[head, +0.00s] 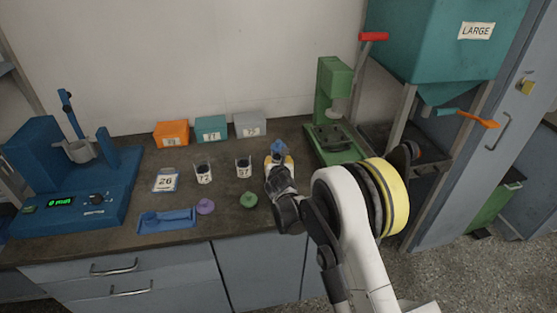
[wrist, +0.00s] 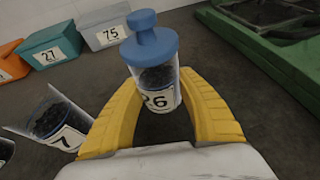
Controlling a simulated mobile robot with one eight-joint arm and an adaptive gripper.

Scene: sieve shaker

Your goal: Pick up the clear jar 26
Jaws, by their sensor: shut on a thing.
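The clear jar 26 (wrist: 156,88) holds dark grains and has a blue knobbed lid (wrist: 149,40). It stands between the yellow fingers of my gripper (wrist: 164,112) in the wrist view, its label partly hidden by the left finger. My gripper (head: 279,163) is shut on the jar's body, below the lid. In the head view only the blue lid (head: 278,147) shows clearly above the fingers. The jar looks upright; whether its base touches the counter I cannot tell.
Two open jars, 72 (head: 203,173) and 57 (head: 243,167), stand to the left, with a purple lid (head: 205,206) and green lid (head: 249,199) in front. A card marked 26 (head: 166,180) lies farther left. Boxes line the back; a green press (head: 336,100) stands right.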

